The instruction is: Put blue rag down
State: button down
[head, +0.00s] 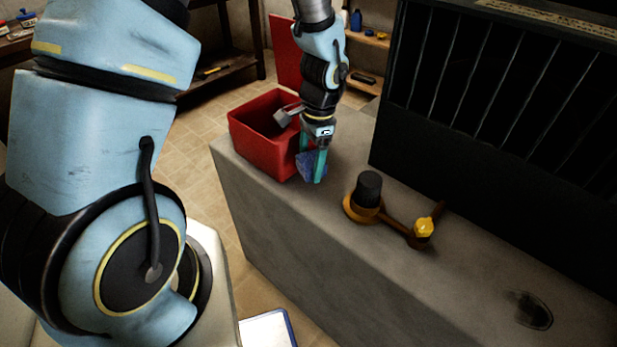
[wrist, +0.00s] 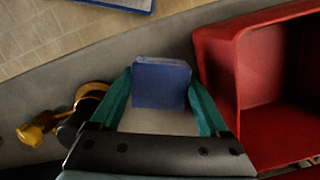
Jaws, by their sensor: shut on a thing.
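The blue rag (head: 305,165) is held between the teal fingers of my gripper (head: 313,168). In the wrist view the rag (wrist: 161,84) shows as a folded blue block between the two fingers of my gripper (wrist: 165,95). My gripper points down over the grey concrete ledge (head: 290,220), just right of the red box. Whether the rag touches the ledge, I cannot tell. The fingers hide part of the rag in the head view.
An open red box (head: 262,152) with its lid up stands at the ledge's far left end. A black and yellow-brown fitting with a yellow knob (head: 424,227) sits on the ledge to the right. A dark barred housing (head: 500,120) rises behind. The front ledge is mostly clear.

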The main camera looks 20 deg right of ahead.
aim_at(308, 191)
jog(key=shift+f+p, duration=0.45)
jog(key=shift+f, duration=2.55)
jog(key=shift+f, duration=0.3)
jog(key=shift+c, duration=0.9)
grip_release()
jog(key=shift+b, duration=0.3)
jog(key=shift+o, duration=0.8)
jog(key=shift+s+f, duration=0.1)
jog(key=shift+a, duration=0.1)
jog(key=shift+s+f, duration=0.1)
